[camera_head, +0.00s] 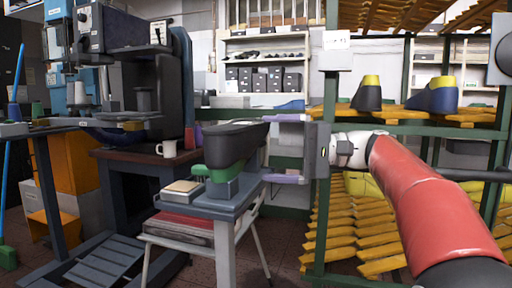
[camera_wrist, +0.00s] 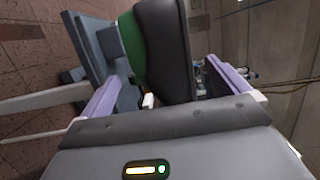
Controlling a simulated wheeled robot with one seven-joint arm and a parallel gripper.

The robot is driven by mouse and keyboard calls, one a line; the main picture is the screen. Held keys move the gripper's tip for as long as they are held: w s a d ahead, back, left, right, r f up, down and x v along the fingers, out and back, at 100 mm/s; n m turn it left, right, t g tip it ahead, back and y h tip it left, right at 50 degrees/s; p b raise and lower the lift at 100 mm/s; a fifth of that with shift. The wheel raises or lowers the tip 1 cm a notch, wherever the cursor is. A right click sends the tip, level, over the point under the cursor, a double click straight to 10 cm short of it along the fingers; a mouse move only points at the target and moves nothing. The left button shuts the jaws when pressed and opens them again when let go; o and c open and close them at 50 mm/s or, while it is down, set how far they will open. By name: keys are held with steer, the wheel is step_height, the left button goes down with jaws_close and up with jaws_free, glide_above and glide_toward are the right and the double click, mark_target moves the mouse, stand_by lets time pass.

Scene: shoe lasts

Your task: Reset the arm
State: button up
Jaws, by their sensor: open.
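My gripper (camera_head: 275,148) is open and empty, at the end of my red and white arm. Its two pale purple fingers are spread one above the other and point left. A black and green shoe last (camera_head: 232,143) sits on a blue-grey stand (camera_head: 225,203) just left of the fingertips. In the wrist view the last (camera_wrist: 168,50) shows between the fingers of the gripper (camera_wrist: 165,70). I cannot tell whether either finger touches it.
A green rack (camera_head: 322,240) with yellow slats stands behind my arm and holds two more lasts, one dark and yellow (camera_head: 368,95), one blue and yellow (camera_head: 435,97). A white mug (camera_head: 168,148) stands on a bench at left, near a dark machine (camera_head: 140,75).

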steer(key=shift+s+d+r, duration=0.1)
steer(key=shift+d, duration=0.85)
steer(key=s+a+f+m+t+h+p, duration=0.25)
steer(key=s+f+h+p, duration=0.35)
steer(key=s+f+h, duration=0.45)
steer(key=s+d+f+n+h+p, duration=0.1)
steer(key=s+d+f+h+p, duration=0.1)
steer(key=s+d+f, duration=0.3)
steer(key=s+d+f+n+t+h+p, duration=0.1)
steer(key=s+d+f+h, duration=0.4)
steer(key=s, duration=0.5)
step_height(320, 180, down, 2)
steer(key=shift+f+n+p, duration=0.2)
steer(key=shift+n+p, duration=0.4)
steer(key=shift+n, duration=0.15)
steer(key=shift+t+h, duration=0.25)
